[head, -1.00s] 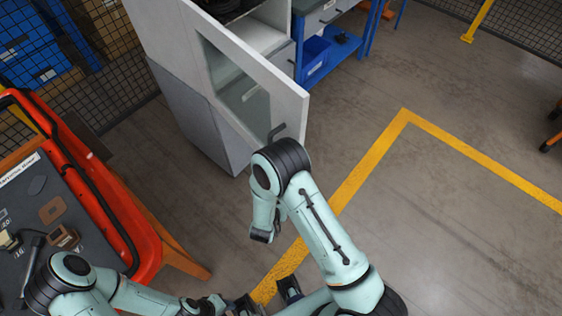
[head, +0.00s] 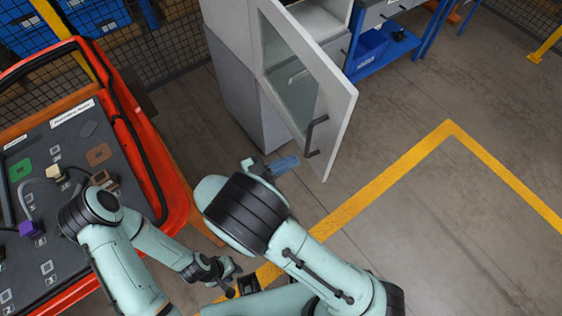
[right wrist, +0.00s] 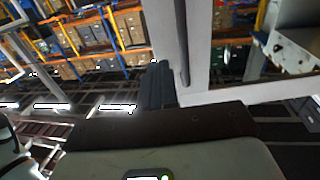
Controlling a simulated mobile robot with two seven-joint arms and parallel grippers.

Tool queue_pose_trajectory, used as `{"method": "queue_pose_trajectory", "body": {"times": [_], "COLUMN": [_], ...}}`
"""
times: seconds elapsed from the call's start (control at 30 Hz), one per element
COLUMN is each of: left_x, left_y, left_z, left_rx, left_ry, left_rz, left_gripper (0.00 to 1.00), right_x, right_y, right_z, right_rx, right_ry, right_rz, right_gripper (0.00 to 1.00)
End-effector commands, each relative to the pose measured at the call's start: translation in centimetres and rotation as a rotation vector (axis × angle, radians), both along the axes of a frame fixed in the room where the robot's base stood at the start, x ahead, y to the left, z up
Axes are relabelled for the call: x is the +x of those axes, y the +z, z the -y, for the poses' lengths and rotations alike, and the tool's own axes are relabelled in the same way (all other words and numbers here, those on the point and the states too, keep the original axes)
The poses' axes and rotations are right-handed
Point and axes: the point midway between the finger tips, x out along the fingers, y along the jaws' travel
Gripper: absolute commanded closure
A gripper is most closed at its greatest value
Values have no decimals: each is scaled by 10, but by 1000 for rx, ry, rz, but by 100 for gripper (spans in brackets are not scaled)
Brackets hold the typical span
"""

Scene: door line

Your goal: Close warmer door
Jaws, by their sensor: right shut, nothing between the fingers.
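The warmer door (head: 345,100) is a pale framed panel with a glass pane, standing open from the grey cabinet. Its dark bar handle (head: 314,136) is on the outer face near the free edge. My right gripper (head: 285,165) is shut and empty, just left of the door's lower part in the head view. In the right wrist view its dark fingers (right wrist: 156,85) are beside the pale door frame (right wrist: 200,50) and the dark handle (right wrist: 181,40); contact cannot be told. My left gripper (head: 228,278) is low, away from the door; its jaw opening is unclear.
The grey cabinet (head: 240,95) stands behind the door. An orange-edged cart (head: 150,150) with a dark board is at the left. A blue workbench (head: 385,55) with a blue bin stands right of the cabinet. The floor right of the door is clear, with a yellow line (head: 400,165).

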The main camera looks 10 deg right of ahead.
Motion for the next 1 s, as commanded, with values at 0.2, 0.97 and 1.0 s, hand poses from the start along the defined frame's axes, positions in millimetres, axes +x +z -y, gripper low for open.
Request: {"method": "queue_pose_trajectory", "body": {"times": [0.2,0.97,1.0], "left_x": [5,9,9], "left_y": [8,14,14], "left_z": [0,0,0], "left_rx": [0,0,0], "left_ry": [0,0,0], "left_rz": [6,10,10], "left_gripper": [66,66,66], "right_x": [11,21,21], "right_y": [2,0,0], "right_z": [48,92,93], "right_rx": [-1,1,1], "right_ry": [-2,1,2], "right_rz": [-1,0,0], "right_gripper": [100,100,100]}}
